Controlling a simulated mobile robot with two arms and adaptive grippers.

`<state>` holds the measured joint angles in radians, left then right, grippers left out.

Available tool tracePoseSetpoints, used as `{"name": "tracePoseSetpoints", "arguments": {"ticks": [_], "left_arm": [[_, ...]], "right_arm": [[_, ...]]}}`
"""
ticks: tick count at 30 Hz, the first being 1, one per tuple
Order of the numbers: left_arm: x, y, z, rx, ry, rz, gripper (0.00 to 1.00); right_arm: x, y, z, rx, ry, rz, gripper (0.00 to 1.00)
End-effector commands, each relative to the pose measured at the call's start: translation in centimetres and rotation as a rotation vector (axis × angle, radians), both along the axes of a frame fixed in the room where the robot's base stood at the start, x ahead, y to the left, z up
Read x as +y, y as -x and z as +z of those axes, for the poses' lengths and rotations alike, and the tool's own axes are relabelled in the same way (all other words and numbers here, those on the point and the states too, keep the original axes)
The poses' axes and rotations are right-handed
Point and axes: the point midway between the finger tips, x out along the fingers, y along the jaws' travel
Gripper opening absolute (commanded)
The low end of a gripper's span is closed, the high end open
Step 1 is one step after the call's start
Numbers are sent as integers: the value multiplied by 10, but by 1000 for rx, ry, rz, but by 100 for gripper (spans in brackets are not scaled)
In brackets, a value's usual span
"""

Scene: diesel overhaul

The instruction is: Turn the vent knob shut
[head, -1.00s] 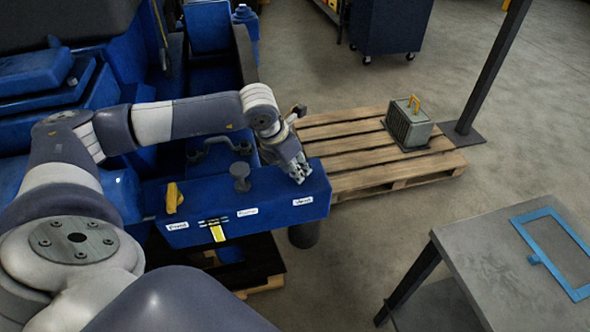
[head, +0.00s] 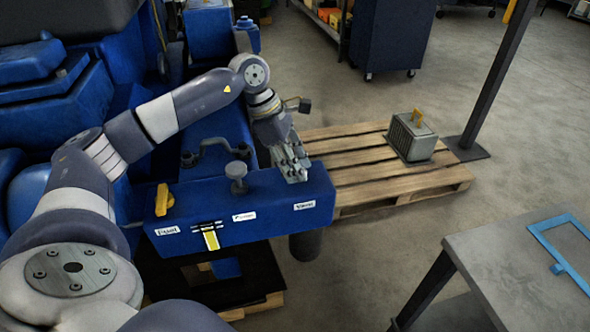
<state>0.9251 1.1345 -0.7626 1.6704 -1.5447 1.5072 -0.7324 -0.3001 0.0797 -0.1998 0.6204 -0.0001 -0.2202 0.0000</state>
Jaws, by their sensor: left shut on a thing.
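The blue box (head: 262,222) on the engine's front carries a row of white labels. The label at its right end (head: 304,205) reads as Vent. My left gripper (head: 293,174) points down at the box top just behind that label. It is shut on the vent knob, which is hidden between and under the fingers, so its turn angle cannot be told. My right gripper is not in view.
A yellow handle (head: 164,199) and a grey round knob (head: 237,178) stand on the same box, left of my gripper. A yellow tag (head: 211,240) hangs on its front. A pallet (head: 350,178) with a grey-green unit (head: 413,137) lies behind right. A grey table (head: 500,265) is front right.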

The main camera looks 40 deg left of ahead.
Motion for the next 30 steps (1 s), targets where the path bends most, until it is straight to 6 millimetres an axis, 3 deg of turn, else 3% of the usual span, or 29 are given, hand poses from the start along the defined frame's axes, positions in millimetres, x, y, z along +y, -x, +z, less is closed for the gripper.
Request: {"name": "tracePoseSetpoints", "arguments": {"ticks": [15, 30], "left_arm": [[0, -4, 0, -4, -1, -397, 6], [0, -4, 0, -4, -2, -510, 6]], "right_arm": [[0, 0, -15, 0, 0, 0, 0], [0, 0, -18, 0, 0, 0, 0]]}}
